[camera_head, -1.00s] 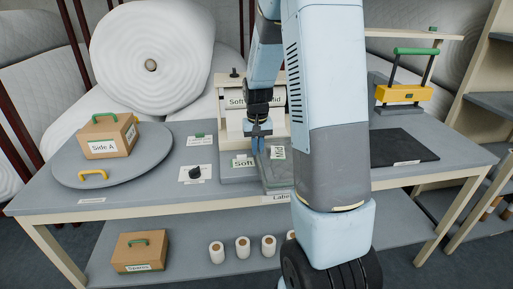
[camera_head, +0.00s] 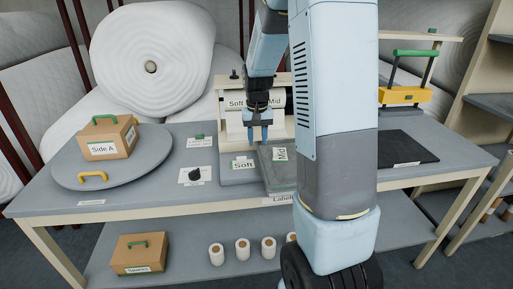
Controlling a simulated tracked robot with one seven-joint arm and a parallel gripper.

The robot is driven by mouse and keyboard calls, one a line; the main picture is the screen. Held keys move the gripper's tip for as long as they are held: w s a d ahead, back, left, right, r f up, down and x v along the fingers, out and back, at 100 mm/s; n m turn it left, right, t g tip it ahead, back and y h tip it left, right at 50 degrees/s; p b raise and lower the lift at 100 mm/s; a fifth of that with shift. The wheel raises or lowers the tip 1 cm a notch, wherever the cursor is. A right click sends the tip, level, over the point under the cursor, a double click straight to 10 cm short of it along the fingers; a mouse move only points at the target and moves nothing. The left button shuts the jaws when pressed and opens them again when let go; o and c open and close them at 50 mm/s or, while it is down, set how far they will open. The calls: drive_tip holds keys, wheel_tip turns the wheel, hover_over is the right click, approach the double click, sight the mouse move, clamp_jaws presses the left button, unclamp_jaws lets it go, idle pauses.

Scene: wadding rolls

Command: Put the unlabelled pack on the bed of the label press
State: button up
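The cream label press (camera_head: 233,84) stands at the table's back middle, its sign reading "Soft" and "Mid", with a white roll in it. Its grey bed (camera_head: 240,178) has a "Soft" plate at the front. No pack that is clearly unlabelled shows. My gripper (camera_head: 257,139) is above the bed in front of the roll, fingers down, apart and empty.
A black dial (camera_head: 195,174) is left of the bed. A dark mat (camera_head: 410,147) and a yellow, green-handled tool (camera_head: 402,95) are at right. My arm hides the middle right.

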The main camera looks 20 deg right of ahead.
wheel_tip(320, 180, up, 7)
drive_tip(key=s+a+r+n+t, duration=0.1)
drive_tip(key=s+a+r+t, duration=0.3)
drive_tip(key=s+r, duration=0.65)
drive_tip(key=s+a+n, duration=0.1)
drive_tip(key=s+a, duration=0.1)
drive_tip(key=s, duration=0.5)
drive_tip(key=s+a+r+n+t, duration=0.1)
drive_tip(key=s+a, duration=0.2)
drive_tip(key=s, duration=0.4)
drive_tip(key=shift+r+t, duration=0.3)
drive_tip(key=shift+o, duration=0.5)
drive_tip(key=shift+s, duration=0.35)
drive_tip(key=shift+d, duration=0.1)
